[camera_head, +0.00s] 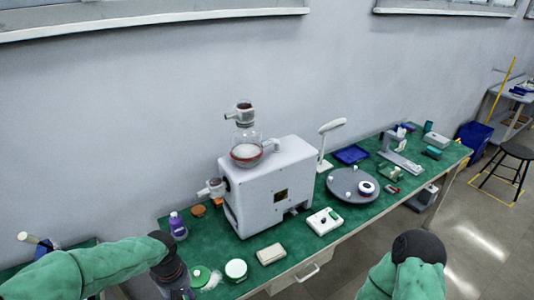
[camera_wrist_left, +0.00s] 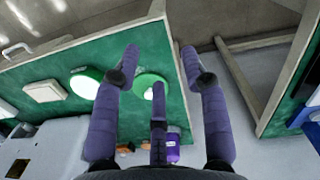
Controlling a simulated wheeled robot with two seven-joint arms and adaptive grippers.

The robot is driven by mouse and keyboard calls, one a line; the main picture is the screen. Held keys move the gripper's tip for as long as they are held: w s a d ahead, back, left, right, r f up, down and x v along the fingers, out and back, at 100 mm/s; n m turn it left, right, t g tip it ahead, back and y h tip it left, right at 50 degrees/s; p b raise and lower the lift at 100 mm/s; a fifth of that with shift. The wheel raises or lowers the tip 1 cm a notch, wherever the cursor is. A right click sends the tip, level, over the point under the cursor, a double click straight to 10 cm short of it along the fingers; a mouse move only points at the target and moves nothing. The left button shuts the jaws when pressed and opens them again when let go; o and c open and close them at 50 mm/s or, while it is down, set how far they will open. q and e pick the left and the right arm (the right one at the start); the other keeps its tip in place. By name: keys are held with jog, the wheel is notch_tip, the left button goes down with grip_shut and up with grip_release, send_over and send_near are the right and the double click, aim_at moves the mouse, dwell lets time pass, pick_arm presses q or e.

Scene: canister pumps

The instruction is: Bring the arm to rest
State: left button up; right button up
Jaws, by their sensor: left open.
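My left arm comes in from the lower left in the head view, with its gripper hanging at the front left of the green bench (camera_head: 330,247). In the left wrist view my left gripper (camera_wrist_left: 160,62) has its purple fingers spread, with nothing between them. Beyond the fingers are two round green-edged items (camera_wrist_left: 84,86), apart from the fingers as far as I can tell; they also show in the head view (camera_head: 236,269). My right arm (camera_head: 395,276) shows at the lower right in front of the bench; its gripper is hidden or out of frame.
A large white machine (camera_head: 277,205) with a glass vessel (camera_head: 246,148) stands mid-bench. A purple bottle (camera_head: 178,227) and an off-white block (camera_head: 270,253) are near. A grey turntable (camera_head: 343,186), blue tray (camera_head: 351,154) and lamp (camera_head: 331,126) stand farther right. Floor is open in front.

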pick_arm(q)
jog(key=s+d+f+m+h, duration=0.1)
jog(key=s+d+f, duration=0.3)
jog(key=f, duration=0.4)
jog(key=s+d+f+m+h, duration=0.1)
jog(key=s+d+f+m, duration=0.2)
jog(key=f, duration=0.6)
jog(key=s+d+f+m+h, duration=0.1)
jog(key=s+d+f+m, duration=0.1)
jog(key=s+d+f, duration=0.2)
notch_tip(320, 180, down, 5)
jog(key=shift+s+d+r+t, duration=0.2)
jog(key=shift+s+d+t, duration=0.15)
jog(key=shift+d, duration=0.8)
